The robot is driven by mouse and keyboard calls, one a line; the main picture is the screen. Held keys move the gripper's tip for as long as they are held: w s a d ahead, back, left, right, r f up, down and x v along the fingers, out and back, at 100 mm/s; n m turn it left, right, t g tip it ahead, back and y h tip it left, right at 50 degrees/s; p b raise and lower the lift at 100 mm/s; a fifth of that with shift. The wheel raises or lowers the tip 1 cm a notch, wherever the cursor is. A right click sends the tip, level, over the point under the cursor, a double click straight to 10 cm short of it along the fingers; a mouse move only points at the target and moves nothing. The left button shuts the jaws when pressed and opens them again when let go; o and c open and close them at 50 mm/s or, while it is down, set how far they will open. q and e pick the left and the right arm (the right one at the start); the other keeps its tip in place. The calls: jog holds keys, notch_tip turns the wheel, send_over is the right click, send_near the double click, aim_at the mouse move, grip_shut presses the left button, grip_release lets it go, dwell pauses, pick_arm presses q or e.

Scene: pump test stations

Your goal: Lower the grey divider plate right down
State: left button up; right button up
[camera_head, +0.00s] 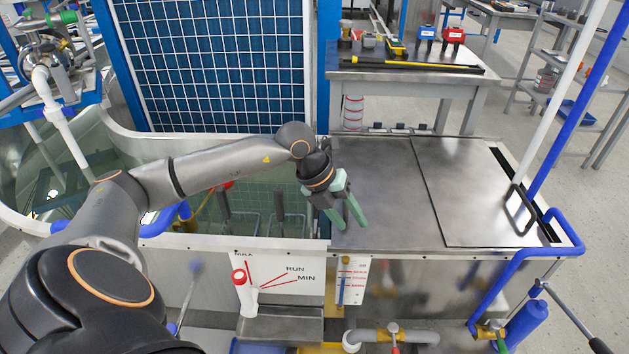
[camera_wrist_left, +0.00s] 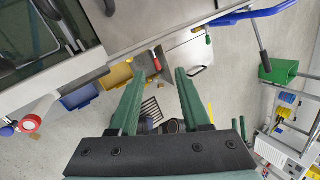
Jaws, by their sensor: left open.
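My left gripper (camera_head: 350,224) has green fingers that are open and empty, pointing down over the left part of the flat steel cover (camera_head: 385,185), just right of the water tank (camera_head: 110,160). The open fingers also show in the left wrist view (camera_wrist_left: 160,72), with nothing between them but floor and parts far below. In the tank stand two dark grey upright pieces (camera_head: 224,205) with thin frames beside them. I cannot tell for sure whether either is the divider plate. My left arm hides part of the tank. My right gripper is not in view.
A red-capped white lever (camera_head: 239,276) stands beside the MAX, RUN and MIN marks on the tank front. A blue rail (camera_head: 520,250) bounds the cover's right end. A blue grid panel (camera_head: 215,65) rises behind the tank. A table (camera_head: 410,75) holding tools stands behind the cover.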

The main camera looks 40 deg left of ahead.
pick_arm(q)
jog(key=w+a+r+n+t+y, duration=0.1)
jog(key=a+r+n+y, duration=0.15)
jog(key=a, duration=0.45)
jog(key=w+a+r+n+y, duration=0.1)
jog(key=a+r+y, duration=0.2)
jog(key=a, duration=0.5)
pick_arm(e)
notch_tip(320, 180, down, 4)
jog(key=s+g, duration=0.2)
pick_arm(q)
jog(key=shift+m, duration=0.25)
jog(key=x, duration=0.4)
jog(key=b+x, duration=0.1)
jog(key=x, duration=0.6)
jog(key=shift+w+d+f+b, duration=0.25)
jog(key=shift+b, duration=0.1)
jog(key=shift+w+f, duration=0.2)
jog(key=shift+f, duration=0.15)
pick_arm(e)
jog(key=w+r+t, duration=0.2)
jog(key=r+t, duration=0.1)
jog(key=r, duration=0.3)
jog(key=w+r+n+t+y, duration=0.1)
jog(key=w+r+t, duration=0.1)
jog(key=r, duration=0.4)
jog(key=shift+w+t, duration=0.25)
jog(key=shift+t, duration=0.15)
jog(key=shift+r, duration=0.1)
